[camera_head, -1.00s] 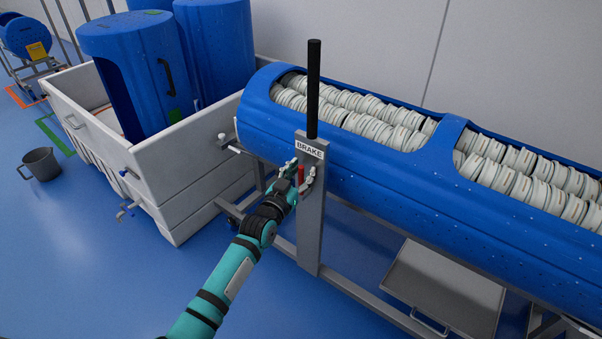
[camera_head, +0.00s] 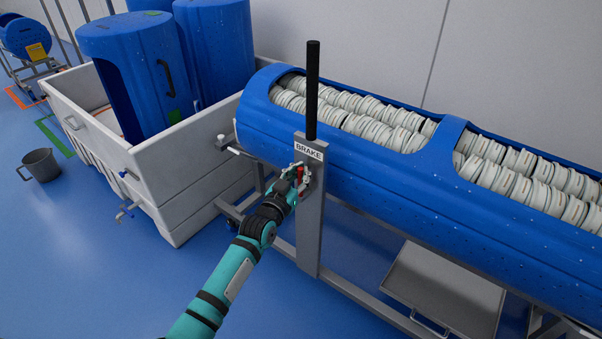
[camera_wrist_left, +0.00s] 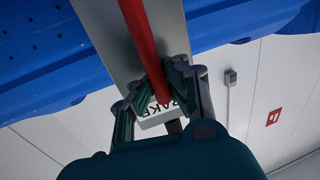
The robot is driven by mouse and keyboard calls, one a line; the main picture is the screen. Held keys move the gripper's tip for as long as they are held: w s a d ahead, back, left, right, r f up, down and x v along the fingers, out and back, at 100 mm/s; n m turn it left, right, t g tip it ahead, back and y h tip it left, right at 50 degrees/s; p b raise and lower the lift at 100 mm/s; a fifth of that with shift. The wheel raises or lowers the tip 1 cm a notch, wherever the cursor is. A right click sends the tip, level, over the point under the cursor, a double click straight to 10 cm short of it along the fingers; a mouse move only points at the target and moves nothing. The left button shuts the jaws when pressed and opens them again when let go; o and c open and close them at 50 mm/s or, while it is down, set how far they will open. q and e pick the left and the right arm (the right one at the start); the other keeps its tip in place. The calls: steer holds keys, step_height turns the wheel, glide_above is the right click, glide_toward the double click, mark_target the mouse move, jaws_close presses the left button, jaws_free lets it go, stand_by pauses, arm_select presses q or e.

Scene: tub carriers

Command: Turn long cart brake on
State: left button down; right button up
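The long cart's blue tub (camera_head: 400,185) lies lengthwise on a grey frame. A grey upright plate (camera_head: 311,225) at its near side carries a white BRAKE label (camera_head: 309,151). A red brake lever (camera_head: 299,171) sits just below the label; it shows larger as a red rod in the left wrist view (camera_wrist_left: 138,28). My left gripper (camera_head: 302,177) is at the lever, its fingers on both sides of the rod and closed in against it. The fingers hide part of the lever. My right gripper is not in view.
A black post (camera_head: 312,90) rises above the plate. White discs (camera_head: 380,120) fill the tub. A grey bin (camera_head: 180,165) with blue drums stands left of the cart. A flat tray (camera_head: 440,285) sits low under the tub.

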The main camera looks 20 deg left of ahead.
arm_select(q)
steer(key=shift+s, duration=0.1)
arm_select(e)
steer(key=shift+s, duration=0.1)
arm_select(q)
steer(key=shift+a+n, duration=0.35)
steer(key=shift+n, duration=0.15)
steer(key=w+a+f+n+g+h+b, duration=0.1)
steer(key=w+a+f+n+g+b, duration=0.1)
steer(key=a+f+n+b, duration=0.4)
steer(key=w+a+n, duration=0.1)
steer(key=n, duration=0.4)
steer(key=shift+a+f+n+g+h, duration=0.15)
steer(key=shift+a+n+g+h, duration=0.1)
steer(key=shift+n+g+h, duration=0.05)
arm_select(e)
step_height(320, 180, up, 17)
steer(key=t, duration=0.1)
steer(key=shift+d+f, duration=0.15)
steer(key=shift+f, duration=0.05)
